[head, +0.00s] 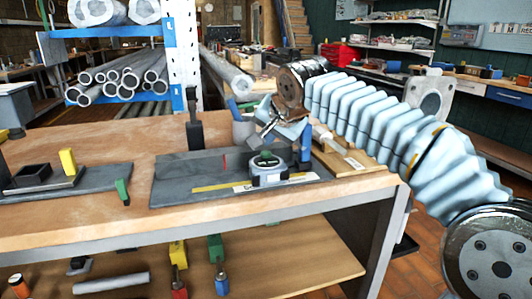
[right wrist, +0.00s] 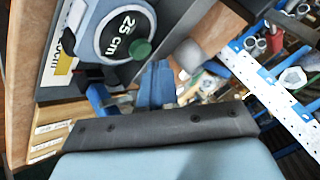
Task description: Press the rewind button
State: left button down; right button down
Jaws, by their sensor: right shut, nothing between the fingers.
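A grey tape measure (head: 268,176) lies on a dark mat, its yellow tape (head: 212,187) out to the left. In the right wrist view its round face (right wrist: 118,38) reads "25 cm". A green button (right wrist: 140,48) stands at the edge of that face; it also shows on top in the head view (head: 265,157). My right gripper (head: 258,140) is shut and empty, just above the tape measure. In the right wrist view its blue fingers (right wrist: 156,72) end close beside the button; I cannot tell whether they touch. My left gripper is not in view.
The dark mat (head: 180,170) lies on a wooden bench (head: 130,142). A grey cup (head: 242,131) and a black upright post (head: 194,128) stand behind it. A yellow block (head: 68,161) and a green block (head: 122,191) are at the left. The bench between is clear.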

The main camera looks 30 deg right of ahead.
aim_at(268, 154)
jog(key=shift+f, duration=0.1)
dwell(0.4)
jog(key=shift+f+b, duration=0.3)
jog(key=shift+f+b, duration=0.4)
jog(key=shift+f, duration=0.15)
dwell(0.6)
jog(key=shift+r, duration=0.15)
jog(key=shift+r+p, duration=0.85)
jog(key=shift+p, duration=0.05)
notch_tip(268, 154, up, 3)
jog(key=shift+f+p, duration=0.2)
jog(key=shift+p, duration=0.9)
jog(key=shift+r, duration=1.15)
